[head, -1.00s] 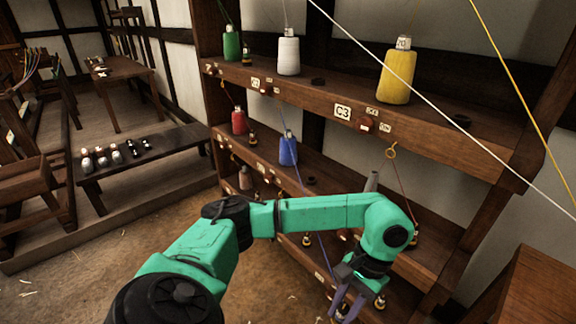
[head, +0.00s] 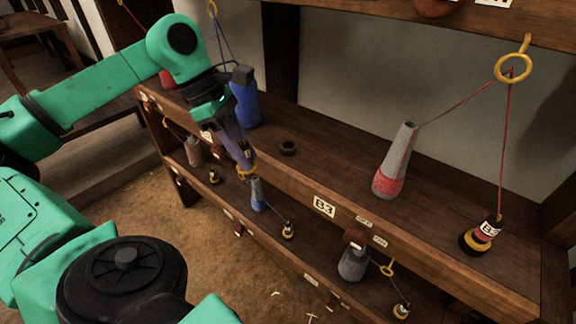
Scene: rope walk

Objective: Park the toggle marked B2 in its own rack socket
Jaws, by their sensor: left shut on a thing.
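My left gripper (head: 242,158) points down in front of the middle shelf, its jaws shut on a small dark thing that looks like a toggle. The fingers mostly hide it, and I cannot read a mark on it. A blue bobbin (head: 245,103) stands behind the gripper. Blue thread runs from a yellow ring (head: 212,8) down behind the wrist. An empty dark ring-shaped socket (head: 288,148) sits on the shelf right of the gripper. A plate marked B3 (head: 324,206) is on the shelf edge. My right gripper is not in view.
A grey and red bobbin (head: 394,165) stands on the shelf at right. Its red thread passes through a yellow ring (head: 513,67) to a parked toggle (head: 482,236). The lower shelf holds a blue-grey bobbin (head: 257,193) and a grey bobbin (head: 352,263).

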